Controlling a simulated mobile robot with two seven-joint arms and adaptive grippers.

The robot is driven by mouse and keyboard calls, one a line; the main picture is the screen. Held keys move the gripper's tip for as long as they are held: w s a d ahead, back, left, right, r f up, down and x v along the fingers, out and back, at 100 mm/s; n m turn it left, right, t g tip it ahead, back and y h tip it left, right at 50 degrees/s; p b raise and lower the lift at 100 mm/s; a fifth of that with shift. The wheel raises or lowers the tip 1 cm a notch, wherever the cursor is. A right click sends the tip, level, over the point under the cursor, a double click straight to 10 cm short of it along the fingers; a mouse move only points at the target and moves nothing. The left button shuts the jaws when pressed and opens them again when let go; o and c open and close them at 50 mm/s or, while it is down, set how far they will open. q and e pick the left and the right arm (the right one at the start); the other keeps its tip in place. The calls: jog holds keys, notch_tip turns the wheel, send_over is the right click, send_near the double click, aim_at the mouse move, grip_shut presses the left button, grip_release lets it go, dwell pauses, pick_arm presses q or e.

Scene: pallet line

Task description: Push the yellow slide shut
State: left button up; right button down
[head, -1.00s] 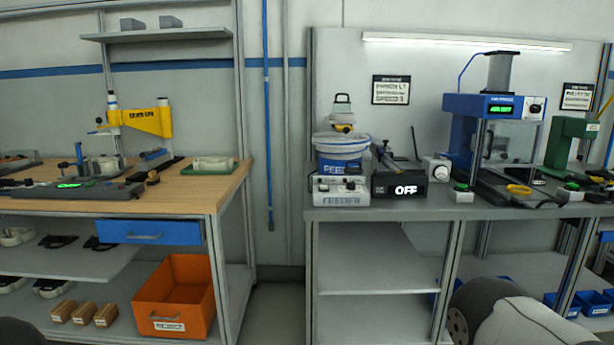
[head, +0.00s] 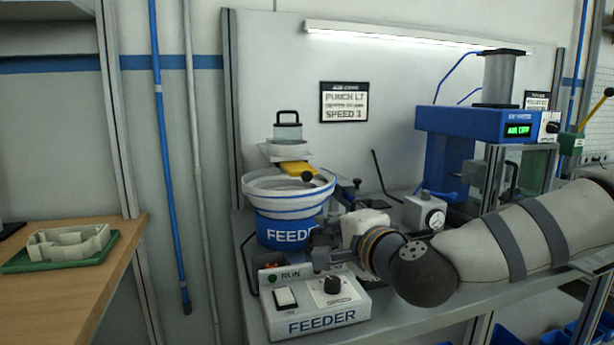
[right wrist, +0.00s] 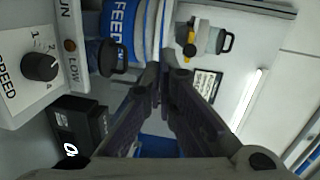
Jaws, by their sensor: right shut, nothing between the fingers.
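The yellow slide (head: 296,168) sits under the small hopper (head: 287,133) above the feeder bowl. It sticks out toward the right and front, with a black knob (head: 308,176) at its outer end. In the right wrist view its yellow edge and dark knob (right wrist: 190,50) show at upper right. My right gripper (head: 320,247) is in front of the bowl, below the slide and apart from it. Its fingers (right wrist: 165,76) are together and empty. My left gripper is out of view.
The white-and-blue feeder bowl (head: 276,232) stands behind the FEEDER control box (head: 315,308). A wooden bench (head: 70,285) with a green tray (head: 60,255) is at left.

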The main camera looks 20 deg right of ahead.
jog(key=m+t, duration=0.1)
jog(key=m, duration=0.1)
send_near(308, 174)
jog(key=shift+n, duration=0.3)
jog(key=w, duration=0.2)
jog(key=w+b, duration=0.1)
jog(key=w, duration=0.2)
jog(key=shift+w+a+f+b, duration=0.3)
jog(key=shift+w+f+b, duration=0.05)
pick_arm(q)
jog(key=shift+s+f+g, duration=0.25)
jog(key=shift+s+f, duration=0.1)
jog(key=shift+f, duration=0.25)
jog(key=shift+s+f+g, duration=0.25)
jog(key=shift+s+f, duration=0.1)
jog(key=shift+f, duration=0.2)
pick_arm(e)
jog(key=shift+w+r, duration=0.2)
jog(key=shift+w, duration=0.4)
